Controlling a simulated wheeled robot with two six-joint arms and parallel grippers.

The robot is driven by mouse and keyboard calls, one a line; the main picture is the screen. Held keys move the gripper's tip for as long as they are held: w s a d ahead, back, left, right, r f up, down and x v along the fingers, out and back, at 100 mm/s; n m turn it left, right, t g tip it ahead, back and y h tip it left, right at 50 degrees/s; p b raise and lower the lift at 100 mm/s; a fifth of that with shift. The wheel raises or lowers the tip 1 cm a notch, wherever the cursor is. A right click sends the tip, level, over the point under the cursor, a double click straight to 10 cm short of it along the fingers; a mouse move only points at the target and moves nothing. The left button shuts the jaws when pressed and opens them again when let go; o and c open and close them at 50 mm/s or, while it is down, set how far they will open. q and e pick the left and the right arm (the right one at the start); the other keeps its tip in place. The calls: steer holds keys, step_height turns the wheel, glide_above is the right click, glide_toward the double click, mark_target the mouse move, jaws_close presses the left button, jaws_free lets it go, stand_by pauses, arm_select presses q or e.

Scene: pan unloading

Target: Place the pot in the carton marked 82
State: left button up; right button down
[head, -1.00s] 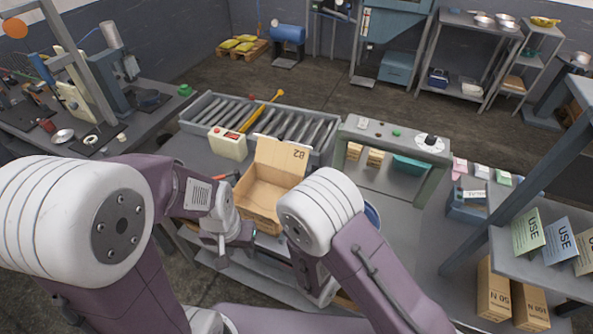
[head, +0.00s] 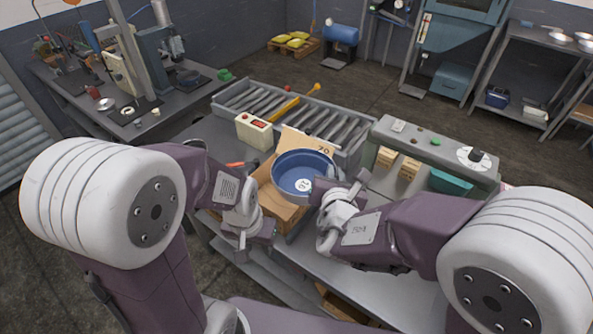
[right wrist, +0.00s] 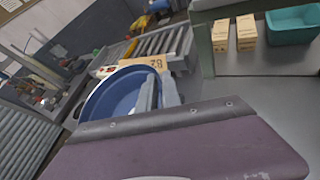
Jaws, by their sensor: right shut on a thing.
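The pot (head: 303,165) is a round blue pan with a pale label inside. My right gripper (head: 327,190) is shut on its right side and holds it over the open cardboard carton (head: 282,212), hiding most of the carton's inside. The pot also shows in the right wrist view (right wrist: 112,92), beside the right gripper (right wrist: 155,98).
A roller conveyor (head: 265,100) runs behind the carton. A cream control box (head: 256,130) stands left of the flap. A grey frame with a dial (head: 430,150) stands to the right, with small boxes and a teal bin (head: 450,182) beneath it.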

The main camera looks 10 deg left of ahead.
mark_target(309, 167)
steer(key=w+a+f, duration=0.1)
steer(key=a, duration=0.1)
steer(key=w+a+f+p, duration=0.1)
steer(key=w+a+f, duration=0.2)
steer(key=a+f, duration=0.1)
steer(key=a, duration=0.1)
steer(key=shift+w+p, duration=0.35)
steer(key=shift+w, duration=0.05)
step_height(309, 167, down, 4)
steer(key=shift+s+r+p, duration=0.1)
steer(key=shift+r+p, duration=0.05)
steer(key=shift+p, duration=0.2)
steer(key=shift+f+b, duration=0.7)
steer(key=shift+b, duration=0.25)
steer(key=c, duration=1.5)
jaws_free()
